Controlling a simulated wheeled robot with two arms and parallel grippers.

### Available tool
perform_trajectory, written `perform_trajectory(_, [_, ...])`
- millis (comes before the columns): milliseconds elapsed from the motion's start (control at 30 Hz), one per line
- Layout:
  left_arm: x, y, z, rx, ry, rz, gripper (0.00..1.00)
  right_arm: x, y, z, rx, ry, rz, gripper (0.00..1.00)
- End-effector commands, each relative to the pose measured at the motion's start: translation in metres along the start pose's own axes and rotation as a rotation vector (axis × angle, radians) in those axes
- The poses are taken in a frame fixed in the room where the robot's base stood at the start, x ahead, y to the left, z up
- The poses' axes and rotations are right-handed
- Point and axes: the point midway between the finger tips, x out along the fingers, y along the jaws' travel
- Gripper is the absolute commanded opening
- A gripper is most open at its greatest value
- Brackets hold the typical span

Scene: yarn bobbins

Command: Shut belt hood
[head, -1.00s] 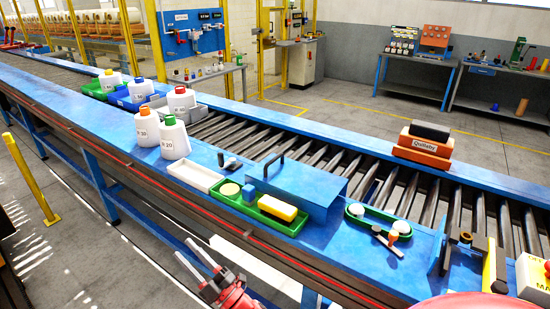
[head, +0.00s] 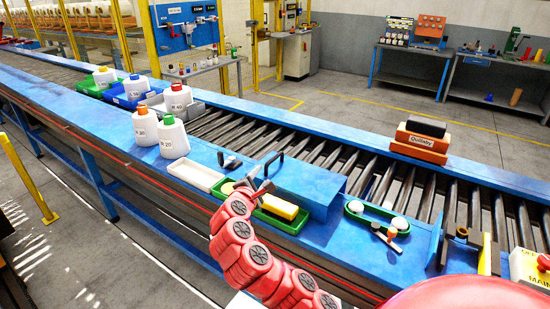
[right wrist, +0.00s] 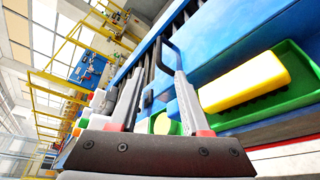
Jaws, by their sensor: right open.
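The belt hood (head: 312,180) is a blue box-like cover beside the rollers, with a dark loop handle (head: 272,163) at its left end. I cannot tell from its pose how far it is open. My right gripper (head: 262,180) is at the handle, its arm coming up from the bottom. In the right wrist view its two grey fingers (right wrist: 158,82) are spread, with the dark handle (right wrist: 162,45) just beyond and near the fingertips. I cannot tell whether the handle lies between them. My left gripper is not in view.
A green tray with a yellow block (head: 278,206) lies close under my right arm. A white tray (head: 203,177) and several white bottles (head: 173,138) stand to the left. A green belt-shaped tray (head: 378,214) lies to the right. Orange and black blocks (head: 420,142) sit across the rollers.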

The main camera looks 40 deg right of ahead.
Motion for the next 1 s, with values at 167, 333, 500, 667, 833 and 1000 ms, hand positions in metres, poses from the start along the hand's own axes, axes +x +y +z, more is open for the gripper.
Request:
perform_trajectory(167, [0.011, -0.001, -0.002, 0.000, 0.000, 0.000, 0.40, 0.025, 0.002, 0.002, 0.002, 0.000, -0.003, 0.47])
perform_trajectory(333, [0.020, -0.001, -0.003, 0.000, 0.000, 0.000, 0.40, 0.051, 0.002, 0.000, 0.002, 0.004, -0.002, 0.47])
perform_trajectory(500, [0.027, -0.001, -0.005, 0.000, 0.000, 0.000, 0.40, 0.076, 0.002, 0.000, 0.003, 0.003, -0.002, 0.47])
perform_trajectory(667, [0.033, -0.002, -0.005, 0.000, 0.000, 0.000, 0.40, 0.097, 0.002, 0.001, 0.004, 0.000, -0.002, 0.47])
perform_trajectory(833, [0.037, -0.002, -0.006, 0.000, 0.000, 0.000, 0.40, 0.116, 0.003, 0.000, 0.009, 0.003, 0.002, 0.47])
perform_trajectory(1000, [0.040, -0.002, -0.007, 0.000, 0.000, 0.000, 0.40, 0.134, 0.001, -0.001, 0.006, 0.004, -0.001, 0.47])
